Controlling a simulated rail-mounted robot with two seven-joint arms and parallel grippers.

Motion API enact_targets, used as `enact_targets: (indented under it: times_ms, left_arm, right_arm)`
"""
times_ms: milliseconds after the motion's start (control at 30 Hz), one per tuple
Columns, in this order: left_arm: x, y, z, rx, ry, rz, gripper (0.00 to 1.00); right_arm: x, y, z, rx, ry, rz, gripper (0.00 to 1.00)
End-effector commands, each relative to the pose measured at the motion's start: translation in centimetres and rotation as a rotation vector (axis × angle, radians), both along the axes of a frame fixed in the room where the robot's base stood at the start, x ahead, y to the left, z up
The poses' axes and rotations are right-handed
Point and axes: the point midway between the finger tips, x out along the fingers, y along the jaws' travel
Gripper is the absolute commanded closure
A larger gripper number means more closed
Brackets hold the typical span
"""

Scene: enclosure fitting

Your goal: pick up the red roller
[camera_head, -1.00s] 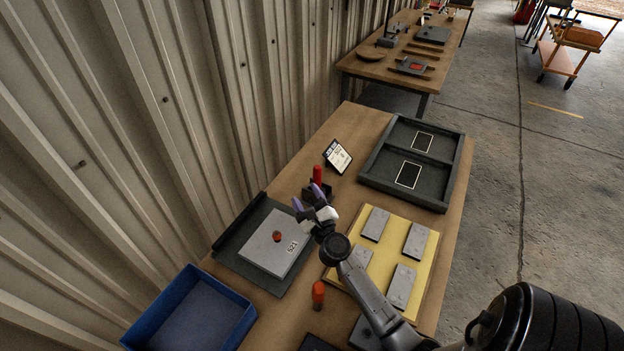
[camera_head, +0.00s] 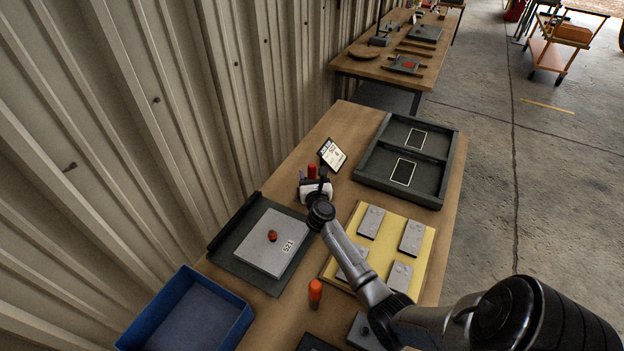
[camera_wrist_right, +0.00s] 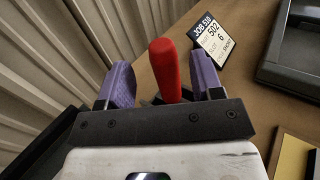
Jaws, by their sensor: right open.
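The red roller (camera_head: 312,171) stands upright near the back of the workbench, beside the job card. In the right wrist view the red roller (camera_wrist_right: 165,68) rises between the two purple fingers, tilted slightly in the picture. My right gripper (camera_head: 318,182) is at the roller, seen from behind in the head view. In the wrist view my right gripper (camera_wrist_right: 163,85) is open, with a finger on each side of the roller and gaps showing. The roller's lower end is hidden behind the gripper body. My left gripper is not in view.
The job card (camera_head: 332,154) stands close behind the roller. A dark divided tray (camera_head: 446,172) is to the right. A grey plate (camera_head: 262,243), a yellow board (camera_head: 424,262) with grey blocks, an orange-topped object (camera_head: 315,290) and a blue bin (camera_head: 242,318) are nearer. The corrugated wall is at left.

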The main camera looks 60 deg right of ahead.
Motion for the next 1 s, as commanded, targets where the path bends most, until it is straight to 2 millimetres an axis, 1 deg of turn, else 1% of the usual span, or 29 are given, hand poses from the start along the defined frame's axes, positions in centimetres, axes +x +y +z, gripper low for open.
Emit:
enact_targets:
  times_ms: [133,300,433,600,800,867,1000]
  left_arm:
    - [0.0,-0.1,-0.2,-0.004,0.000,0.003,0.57]
    - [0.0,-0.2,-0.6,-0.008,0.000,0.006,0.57]
    - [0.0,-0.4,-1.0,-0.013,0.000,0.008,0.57]
    - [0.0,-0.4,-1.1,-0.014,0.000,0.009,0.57]
    - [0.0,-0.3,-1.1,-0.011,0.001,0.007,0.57]
    - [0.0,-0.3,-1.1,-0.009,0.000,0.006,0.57]
    - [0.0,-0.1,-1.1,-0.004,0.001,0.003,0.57]
  right_arm:
    - [0.5,-0.8,0.0,-0.002,0.001,0.000,0.40]
    - [1.7,-2.7,0.2,-0.003,0.001,0.000,0.40]
    - [2.7,-3.7,0.1,-0.003,0.002,0.001,0.40]
    - [3.1,-4.3,0.2,-0.001,0.002,0.001,0.40]
    - [3.1,-4.3,0.2,-0.001,0.002,0.001,0.40]
    - [3.1,-4.3,0.2,-0.001,0.002,0.001,0.45]
    - [3.1,-4.3,0.2,-0.001,0.002,0.001,0.58]
